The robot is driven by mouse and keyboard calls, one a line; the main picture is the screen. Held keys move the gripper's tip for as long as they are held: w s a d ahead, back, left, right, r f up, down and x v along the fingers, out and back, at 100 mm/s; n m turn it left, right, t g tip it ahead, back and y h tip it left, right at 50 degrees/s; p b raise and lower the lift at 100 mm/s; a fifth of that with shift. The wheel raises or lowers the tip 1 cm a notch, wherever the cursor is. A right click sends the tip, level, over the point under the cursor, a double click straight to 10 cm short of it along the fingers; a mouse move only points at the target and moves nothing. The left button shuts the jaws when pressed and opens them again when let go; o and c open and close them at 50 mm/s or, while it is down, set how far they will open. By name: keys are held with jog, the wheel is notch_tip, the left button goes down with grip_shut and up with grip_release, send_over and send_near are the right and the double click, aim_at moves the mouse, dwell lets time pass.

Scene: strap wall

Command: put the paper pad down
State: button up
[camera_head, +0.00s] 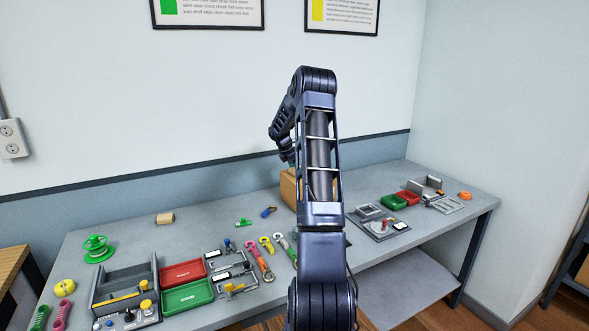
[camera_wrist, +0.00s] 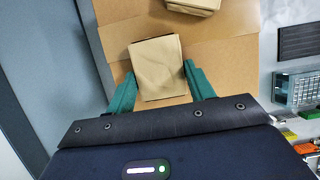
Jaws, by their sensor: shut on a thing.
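In the wrist view the paper pad (camera_wrist: 157,62) is a tan, roughly square block. It sits between the two teal fingers of my gripper (camera_wrist: 159,74), which is shut on it. Behind the pad is a brown cardboard box (camera_wrist: 232,65), its board surfaces filling the upper middle of the view. I cannot tell whether the pad touches the box. A second tan block (camera_wrist: 194,4) shows at the top edge. In the head view the box (camera_head: 289,188) stands on the table, partly hidden by my arm; the pad is hidden there.
The grey table (camera_head: 205,229) runs along the wall. Left of my arm lie a red tray (camera_head: 182,272), a green tray (camera_head: 187,296), hooks with straps and a green spool (camera_head: 96,248). Right are small fixtures (camera_head: 380,225) and red and green trays. The table's back left is mostly bare.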

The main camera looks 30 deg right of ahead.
jog(key=o, duration=0.9)
jog(key=shift+f, duration=0.1)
jog(key=shift+o, duration=0.2)
jog(key=v, duration=1.3)
jog(key=s+a+r+m+t, duration=0.1)
jog(key=s+a+r+m, duration=0.3)
jog(key=s+a+r, duration=0.5)
jog(key=s+a+r+m+t+y, duration=0.15)
jog(key=s+a+m, duration=0.45)
jog(key=s, duration=0.9)
jog(key=s+a+r+m+t+y, duration=0.1)
jog(key=s+a+r+m, duration=0.15)
jog(key=s+a, duration=0.85)
jog(key=s+f+m+y, duration=0.1)
jog(key=s+f+m, duration=0.1)
jog(key=s, duration=0.6)
jog(key=s+f+m+t+y, duration=0.1)
jog(key=s+f+m, duration=0.2)
jog(key=s, duration=0.5)
jog(key=shift+a+f, duration=0.45)
jog(key=shift+f, duration=0.1)
